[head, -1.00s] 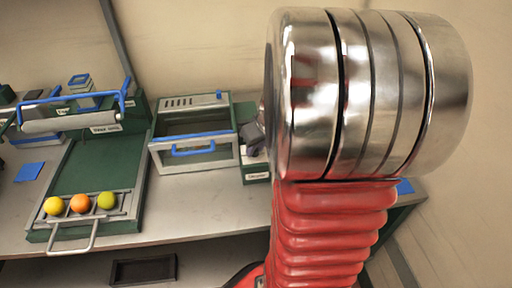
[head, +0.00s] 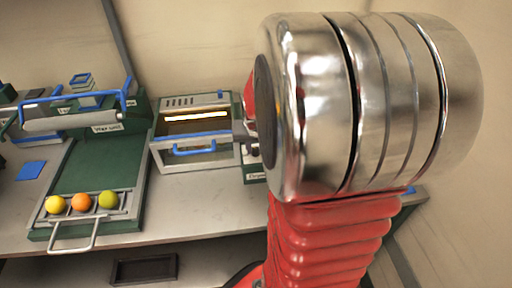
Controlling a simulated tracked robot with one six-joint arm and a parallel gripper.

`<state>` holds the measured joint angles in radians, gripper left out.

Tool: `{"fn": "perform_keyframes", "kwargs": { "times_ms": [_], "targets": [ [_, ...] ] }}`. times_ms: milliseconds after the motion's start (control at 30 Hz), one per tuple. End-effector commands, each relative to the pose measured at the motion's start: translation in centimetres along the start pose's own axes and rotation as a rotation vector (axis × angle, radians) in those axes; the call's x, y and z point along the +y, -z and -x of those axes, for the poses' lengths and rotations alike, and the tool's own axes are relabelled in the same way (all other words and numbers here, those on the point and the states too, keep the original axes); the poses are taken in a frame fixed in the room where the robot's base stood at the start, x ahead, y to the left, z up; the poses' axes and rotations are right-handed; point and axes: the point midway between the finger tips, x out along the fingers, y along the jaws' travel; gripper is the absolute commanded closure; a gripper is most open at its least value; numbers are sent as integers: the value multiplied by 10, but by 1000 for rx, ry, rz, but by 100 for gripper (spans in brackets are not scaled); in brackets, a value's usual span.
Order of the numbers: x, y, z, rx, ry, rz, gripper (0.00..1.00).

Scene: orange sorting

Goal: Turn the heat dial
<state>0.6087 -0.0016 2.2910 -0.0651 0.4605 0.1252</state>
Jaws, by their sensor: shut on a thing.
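My gripper (head: 246,140) is at the oven's right side, by the dark dial (head: 253,150) on the control box (head: 253,174). It is shut on the dial, though my large metal arm link and red sleeve hide most of the gripper and the box.
A green tray station (head: 92,178) at the left holds yellow, orange and green balls (head: 81,203) in a front rack with a handle. A blue square (head: 31,170) lies on the grey bench (head: 190,208). The bench front is clear.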

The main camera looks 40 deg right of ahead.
Motion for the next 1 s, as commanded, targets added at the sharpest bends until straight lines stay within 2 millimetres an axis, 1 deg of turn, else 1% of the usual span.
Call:
{"fn": "perform_keyframes", "kwargs": {
  "times_ms": [33, 667, 1000],
  "targets": [
    [-2, -1, 0, -3, -6, -19, 100],
    [-5, -1, -1, -3, -127, -310, 100],
    [-6, 0, -1, -3, -202, -492, 100]
  ]
}}
